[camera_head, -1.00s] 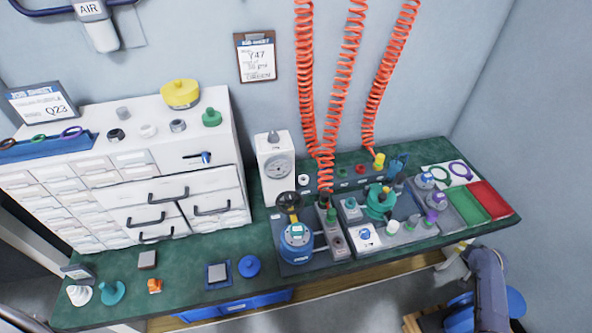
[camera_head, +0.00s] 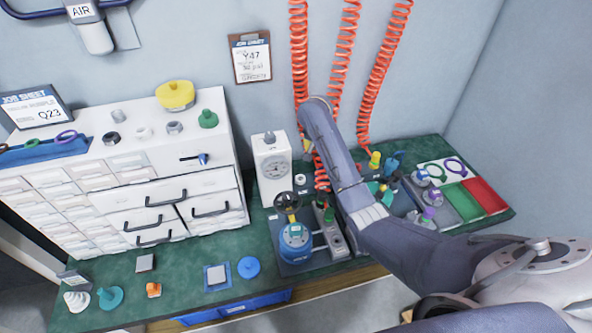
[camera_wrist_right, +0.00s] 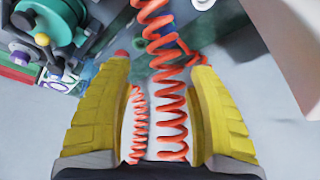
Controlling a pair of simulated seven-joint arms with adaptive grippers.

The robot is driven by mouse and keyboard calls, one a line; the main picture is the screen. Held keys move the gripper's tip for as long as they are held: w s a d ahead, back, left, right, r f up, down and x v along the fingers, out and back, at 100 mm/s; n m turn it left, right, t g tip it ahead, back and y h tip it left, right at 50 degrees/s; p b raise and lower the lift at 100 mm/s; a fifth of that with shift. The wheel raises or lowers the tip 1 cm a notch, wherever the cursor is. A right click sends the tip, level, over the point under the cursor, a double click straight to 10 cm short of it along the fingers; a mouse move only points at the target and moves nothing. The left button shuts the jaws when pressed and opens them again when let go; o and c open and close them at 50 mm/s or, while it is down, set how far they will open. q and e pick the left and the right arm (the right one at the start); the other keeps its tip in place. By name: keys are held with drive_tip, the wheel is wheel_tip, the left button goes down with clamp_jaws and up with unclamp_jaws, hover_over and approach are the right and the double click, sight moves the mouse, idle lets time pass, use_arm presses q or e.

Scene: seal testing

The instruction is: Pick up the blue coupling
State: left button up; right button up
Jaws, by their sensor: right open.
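A small blue fitting (camera_head: 393,163) stands at the back right of the bench in the head view, beside a yellow coupling (camera_head: 375,160) at the foot of the right red hose. I cannot tell for sure that it is the blue coupling. My right gripper (camera_wrist_right: 165,80) is open, its yellow fingers spread apart. A red coiled hose (camera_wrist_right: 165,100) shows between the fingers in the wrist view; I cannot tell its depth. In the head view my right arm hides most of this gripper and part of the fixtures. My left gripper is not in view.
Other red coiled hoses (camera_head: 385,75) hang before the wall. A white gauge block (camera_head: 271,168) and a blue round device (camera_head: 295,238) stand left of my arm. A white drawer cabinet (camera_head: 225,180) fills the left. The front left bench holds small parts, including a blue disc (camera_head: 249,267).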

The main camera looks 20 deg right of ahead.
sight(320, 167)
drive_tip(key=x, duration=0.5)
drive_tip(key=a+x, duration=0.1)
drive_tip(key=x, duration=1)
drive_tip(key=shift+w+a+f, duration=0.25)
drive_tip(key=shift+a+f, duration=0.05)
drive_tip(key=shift+f, duration=0.15)
drive_tip(key=shift+c, duration=0.4)
clamp_jaws()
